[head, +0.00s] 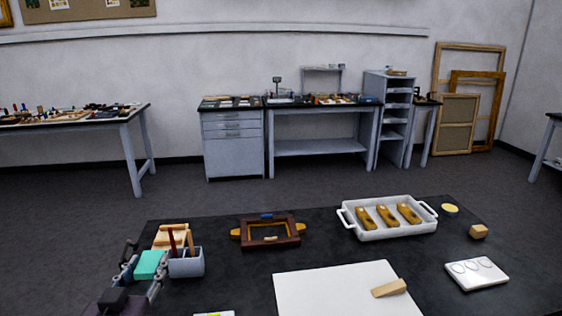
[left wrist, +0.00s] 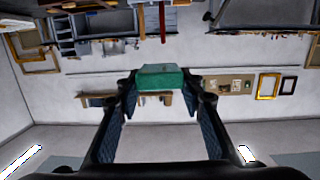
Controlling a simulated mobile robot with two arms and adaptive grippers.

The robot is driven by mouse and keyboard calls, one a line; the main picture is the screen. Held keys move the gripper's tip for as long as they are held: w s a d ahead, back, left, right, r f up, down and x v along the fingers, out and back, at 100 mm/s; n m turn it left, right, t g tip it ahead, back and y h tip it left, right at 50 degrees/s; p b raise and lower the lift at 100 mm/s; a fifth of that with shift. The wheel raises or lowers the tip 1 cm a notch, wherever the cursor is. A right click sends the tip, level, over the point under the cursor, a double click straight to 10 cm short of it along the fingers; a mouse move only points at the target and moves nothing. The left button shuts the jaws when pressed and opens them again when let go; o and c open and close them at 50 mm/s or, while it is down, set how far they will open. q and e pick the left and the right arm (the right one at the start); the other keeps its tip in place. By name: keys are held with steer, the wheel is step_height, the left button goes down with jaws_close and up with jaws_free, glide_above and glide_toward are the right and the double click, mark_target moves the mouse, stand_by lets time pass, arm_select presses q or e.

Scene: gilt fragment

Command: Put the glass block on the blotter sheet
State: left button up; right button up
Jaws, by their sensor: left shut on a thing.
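The glass block is a teal-green block (head: 150,264) at the lower left of the head view. My left gripper (head: 145,271) is shut on it, with a finger on either side. The left wrist view also shows the glass block (left wrist: 162,77) between the two fingertips. The blotter sheet (head: 318,292) is a white sheet lying flat on the dark table, to the right of the gripper and apart from it. A wooden wedge (head: 388,288) lies on the sheet's right part. My right gripper is in neither view.
A grey holder (head: 187,264) with upright tools stands just right of the glass block. A wooden frame (head: 268,243) and a white tray (head: 399,231) with several wooden pieces lie behind the sheet. A white palette (head: 477,281) is at right. The sheet's left part is bare.

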arm_select(q)
steer(key=s+d+f+m+g+h, duration=0.1)
steer(key=s+d+f+m+h, duration=0.2)
steer(key=d+f+m+h, duration=0.55)
steer(key=s+d+r+m+g+h, duration=0.35)
steer(key=s+m+g+h, duration=0.2)
steer(key=s+h, duration=0.25)
steer(key=w+a+f+n+t+y, duration=0.35)
steer(key=w+n+t+y, duration=0.25)
steer(key=w+n+y, duration=0.25)
steer(key=a+r+n+y, duration=0.1)
steer(key=a+r+y, duration=0.1)
steer(key=r, duration=0.1)
steer(key=w+a+r+n+y, duration=0.1)
steer(key=a+r+n+y, duration=0.1)
steer(key=a+y, duration=0.1)
steer(key=w+a+r+n+y, duration=0.1)
steer(key=a+r+n+y, duration=0.1)
steer(key=a+r+y, duration=0.1)
steer(key=shift+w+a+r+n+t, duration=0.2)
steer(key=shift+w+r+n+t, duration=0.05)
steer(key=shift+r, duration=0.1)
steer(key=shift+s+a+r+n+y, duration=0.15)
steer(key=shift+a+r+n+y, duration=0.2)
steer(key=shift+y, duration=0.15)
